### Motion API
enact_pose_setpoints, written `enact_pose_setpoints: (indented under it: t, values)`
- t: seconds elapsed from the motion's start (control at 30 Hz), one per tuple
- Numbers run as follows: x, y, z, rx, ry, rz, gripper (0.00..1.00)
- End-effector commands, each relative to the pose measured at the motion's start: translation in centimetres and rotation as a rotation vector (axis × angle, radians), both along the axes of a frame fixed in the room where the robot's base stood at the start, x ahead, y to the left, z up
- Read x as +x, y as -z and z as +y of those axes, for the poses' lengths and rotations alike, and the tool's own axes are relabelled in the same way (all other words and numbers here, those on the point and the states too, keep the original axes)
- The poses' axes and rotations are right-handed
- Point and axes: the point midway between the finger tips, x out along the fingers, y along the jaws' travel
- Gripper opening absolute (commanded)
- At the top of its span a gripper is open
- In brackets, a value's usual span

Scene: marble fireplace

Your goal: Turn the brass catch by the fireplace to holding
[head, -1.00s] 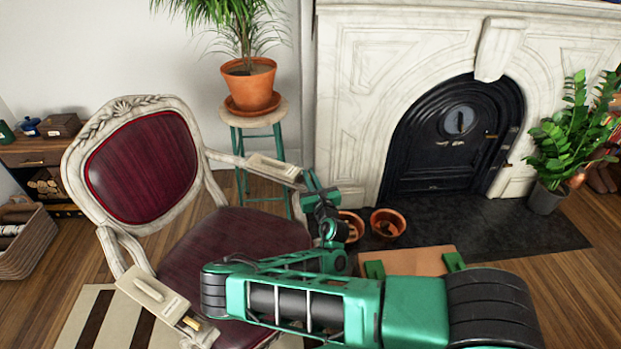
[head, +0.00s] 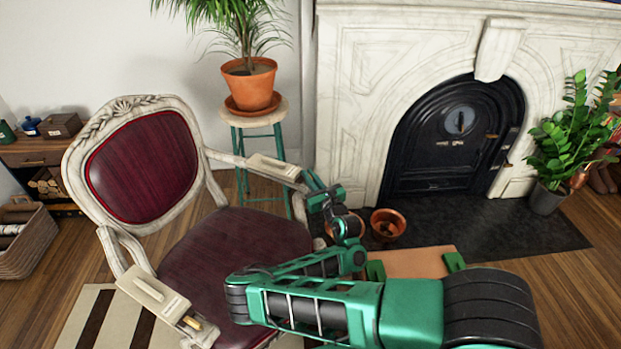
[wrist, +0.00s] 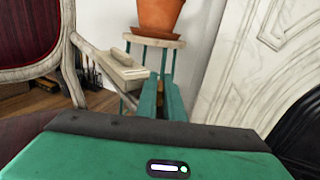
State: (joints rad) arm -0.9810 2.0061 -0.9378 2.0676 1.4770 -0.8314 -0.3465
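The head view shows a brass-coloured piece (head: 196,324) on the pale plate at the front of the chair's near armrest, away from the fireplace. A similar pale plate (head: 274,167) lies on the far armrest, on the fireplace side; it also shows in the wrist view (wrist: 113,66). No brass catch is clear there; the armrest's front end is partly hidden by my gripper (head: 311,180). My gripper is close to that end. Contact cannot be told.
A red chair (head: 235,240) stands left of my arm. A stool (head: 254,118) with a potted plant is behind the far armrest. The marble fireplace (head: 365,80) is to the right, with clay pots (head: 388,224) on its dark hearth and a leafy plant (head: 565,140) beyond.

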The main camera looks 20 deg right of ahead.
Motion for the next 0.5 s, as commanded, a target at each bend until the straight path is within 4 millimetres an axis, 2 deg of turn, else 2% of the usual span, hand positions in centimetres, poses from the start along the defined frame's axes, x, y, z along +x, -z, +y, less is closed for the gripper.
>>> enact_pose_setpoints:
  t: [0.03, 0.07, 0.1, 0.37, 0.5]
  values:
    - [0.08, -0.07, 0.51, 0.0, -0.01, -0.002, 0.17]
    - [0.08, -0.08, 0.49, 0.0, -0.009, -0.002, 0.24]
    - [0.08, -0.08, 0.45, 0.0, -0.008, -0.002, 0.27]
    - [0.05, -0.11, 0.23, 0.0, -0.004, -0.002, 0.27]
    - [0.08, -0.91, 0.26, 0.001, -0.004, -0.003, 0.27]
